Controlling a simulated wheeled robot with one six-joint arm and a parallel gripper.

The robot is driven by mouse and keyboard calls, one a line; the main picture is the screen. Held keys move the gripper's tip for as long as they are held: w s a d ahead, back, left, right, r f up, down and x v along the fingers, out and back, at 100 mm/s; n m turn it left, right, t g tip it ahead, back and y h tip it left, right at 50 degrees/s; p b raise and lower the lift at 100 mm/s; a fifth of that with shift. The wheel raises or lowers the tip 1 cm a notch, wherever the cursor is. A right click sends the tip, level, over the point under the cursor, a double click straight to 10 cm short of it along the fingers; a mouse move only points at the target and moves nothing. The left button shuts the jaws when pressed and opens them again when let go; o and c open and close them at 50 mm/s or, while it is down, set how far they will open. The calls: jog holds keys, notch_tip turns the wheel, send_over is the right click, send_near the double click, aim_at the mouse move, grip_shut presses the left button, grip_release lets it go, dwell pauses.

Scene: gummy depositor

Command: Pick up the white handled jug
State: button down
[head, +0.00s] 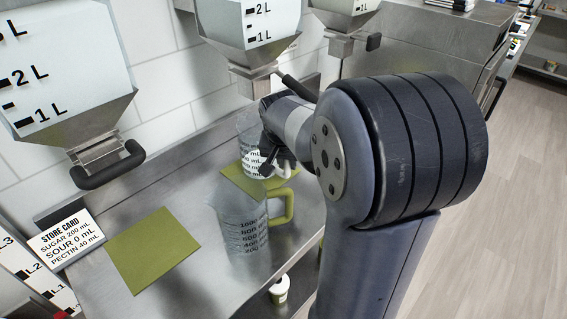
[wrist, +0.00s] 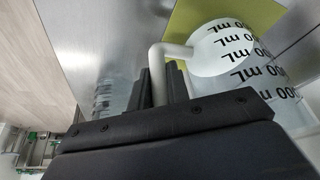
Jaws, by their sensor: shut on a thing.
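The white-handled jug (head: 251,160) is clear with black mL marks and stands upright at a green mat on the steel counter, below the middle hopper. In the wrist view the jug (wrist: 236,50) fills the upper right, with its white handle (wrist: 174,49) reaching down to my fingers. My gripper (wrist: 162,85) is shut on that handle. In the head view my gripper (head: 272,163) is beside the jug and hides part of it. Whether the jug's base touches the mat cannot be told.
A clear jug with a green handle (head: 242,232) stands in front, close to my gripper. Hoppers with handles (head: 108,165) hang above the counter (head: 190,290). A small tub (head: 279,290) sits below.

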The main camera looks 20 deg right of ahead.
jog(key=r, duration=0.6)
jog(key=shift+s+d, duration=0.2)
jog(key=shift+s, duration=0.15)
jog(key=s+d+b, duration=0.1)
jog(key=s+d, duration=0.2)
jog(key=s, duration=0.5)
jog(key=s+d+b, duration=0.1)
jog(key=s+d, duration=0.3)
jog(key=s, duration=0.5)
jog(key=shift+s, duration=0.2)
jog(key=c, duration=1.9)
grip_release()
grip_shut()
